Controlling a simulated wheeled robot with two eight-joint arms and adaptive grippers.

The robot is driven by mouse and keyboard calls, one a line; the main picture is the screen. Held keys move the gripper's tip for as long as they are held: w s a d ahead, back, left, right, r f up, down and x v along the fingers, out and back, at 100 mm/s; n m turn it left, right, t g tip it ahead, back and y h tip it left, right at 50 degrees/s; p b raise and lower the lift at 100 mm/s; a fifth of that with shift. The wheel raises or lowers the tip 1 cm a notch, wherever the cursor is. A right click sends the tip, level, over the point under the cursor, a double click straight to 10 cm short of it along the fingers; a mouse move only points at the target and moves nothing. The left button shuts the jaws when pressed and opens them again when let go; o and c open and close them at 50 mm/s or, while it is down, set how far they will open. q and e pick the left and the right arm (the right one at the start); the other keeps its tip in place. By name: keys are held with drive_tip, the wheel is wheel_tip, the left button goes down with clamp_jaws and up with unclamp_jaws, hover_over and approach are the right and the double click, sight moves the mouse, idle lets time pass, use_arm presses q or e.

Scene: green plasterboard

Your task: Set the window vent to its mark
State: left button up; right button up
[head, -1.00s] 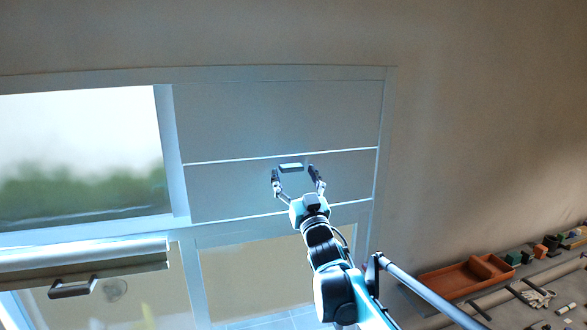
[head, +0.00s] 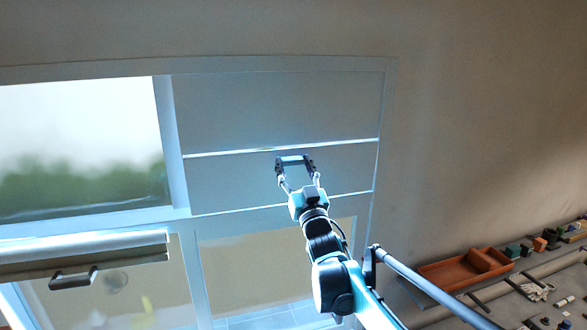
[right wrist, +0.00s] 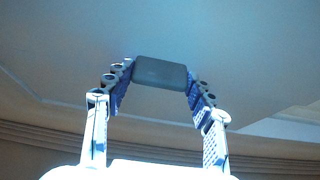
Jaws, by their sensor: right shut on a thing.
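The window vent (head: 235,178) is a grey panel in the upper right part of the window frame. A bright line runs along its top edge. A small dark handle (head: 292,159) sits near the panel's upper edge, and it fills the gap between the fingers in the right wrist view (right wrist: 160,72). My right gripper (head: 294,164) is shut on this handle, one finger at each end. I cannot make out a mark on the vent or frame. My left gripper is not in view.
A glass pane (head: 80,150) lies left of the vent. Below it a ledge-like bar has a dark handle (head: 73,280). At the lower right, an orange tray (head: 455,272) and several small items lie on a surface. The wall right of the window is bare.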

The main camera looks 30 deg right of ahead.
drive_tip(key=s+a+f+t+h+b, duration=0.1)
drive_tip(key=s+f+t+b, duration=0.2)
drive_tip(key=b, duration=0.5)
drive_tip(key=shift+s+a+f+t, duration=0.2)
drive_tip(key=shift+s+f+t, duration=0.35)
drive_tip(key=shift+s, duration=0.7)
drive_tip(key=shift+f, duration=0.2)
drive_tip(key=o, duration=1.7)
drive_tip(key=v, duration=1.2)
drive_tip(key=shift+y, duration=0.3)
drive_tip(key=shift+s+r, duration=0.1)
